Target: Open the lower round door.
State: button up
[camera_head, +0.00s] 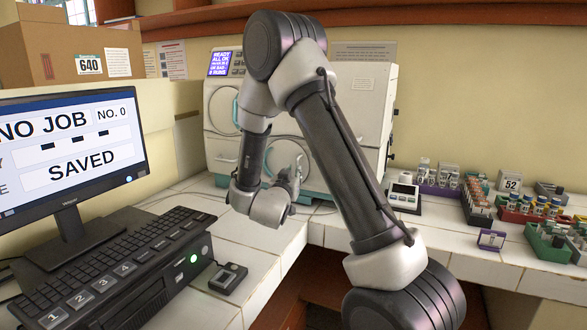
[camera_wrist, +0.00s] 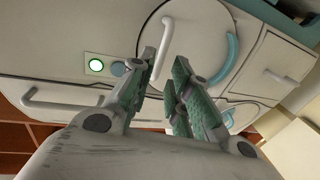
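The incubator (camera_head: 365,110) stands at the back of the bench with round doors on its front. The lower round door (camera_head: 287,151) is closed and partly hidden behind my arm and gripper. In the wrist view the nearest round door (camera_wrist: 200,35), which appears to be this one, has a white bar handle (camera_wrist: 166,38) on one side and a teal curved piece (camera_wrist: 230,60) on the other. My gripper (camera_head: 290,178) is in front of the lower door. In the wrist view my gripper (camera_wrist: 165,66) is open, its fingers near and roughly either side of the handle; contact cannot be told.
An upper round door (camera_head: 222,107) is closed. A monitor (camera_head: 70,150) and keyboard (camera_head: 110,265) stand at the left. A small scale (camera_head: 404,194) and vial racks (camera_head: 480,205) stand at the right. Bare tiled bench lies before the incubator.

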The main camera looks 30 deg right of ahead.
aim_at(284, 165)
jog(key=x, duration=0.7)
grip_shut()
